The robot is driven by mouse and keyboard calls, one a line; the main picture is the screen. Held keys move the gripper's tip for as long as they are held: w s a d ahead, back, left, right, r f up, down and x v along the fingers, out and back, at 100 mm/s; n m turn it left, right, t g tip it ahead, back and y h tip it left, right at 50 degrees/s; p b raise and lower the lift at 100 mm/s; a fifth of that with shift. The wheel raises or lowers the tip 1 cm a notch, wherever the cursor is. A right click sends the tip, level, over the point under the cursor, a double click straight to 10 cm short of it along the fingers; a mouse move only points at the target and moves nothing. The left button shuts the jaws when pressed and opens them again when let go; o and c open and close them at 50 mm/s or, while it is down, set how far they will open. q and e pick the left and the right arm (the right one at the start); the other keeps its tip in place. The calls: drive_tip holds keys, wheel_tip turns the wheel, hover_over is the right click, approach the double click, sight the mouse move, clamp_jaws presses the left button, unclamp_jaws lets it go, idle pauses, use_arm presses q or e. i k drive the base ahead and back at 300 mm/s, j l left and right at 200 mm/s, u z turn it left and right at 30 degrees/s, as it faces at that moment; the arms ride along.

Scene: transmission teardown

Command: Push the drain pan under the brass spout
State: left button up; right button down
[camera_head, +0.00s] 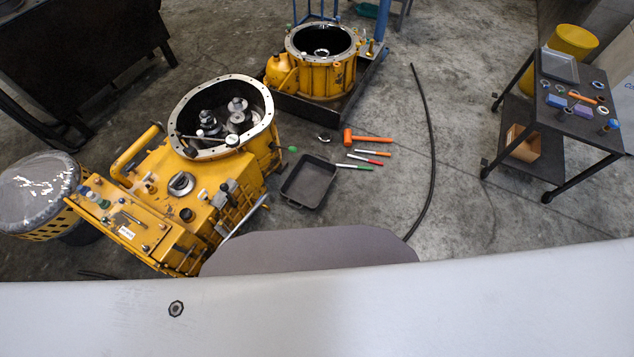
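The drain pan (309,182) is a shallow dark rectangular tray lying on the concrete floor. It is just right of the open yellow transmission housing (155,212), with a small gap of floor between them. I cannot clearly make out the brass spout on the housing. A small green-tipped part (292,149) sticks out from the housing's right side, above the pan's upper left corner. Neither of my grippers is in view.
An orange mallet (366,138) and several coloured-handled tools lie above and right of the pan. A black hose (431,150) curves across the floor farther right. A second yellow housing (322,72) stands behind, and a black cart (562,115) stands at right. Floor between hose and cart is clear.

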sight(306, 185)
drive_tip(key=i+l+u, duration=0.3)
drive_tip(key=u, duration=0.15)
drive_tip(key=i+l+u, duration=0.25)
drive_tip(key=l+u, duration=0.2)
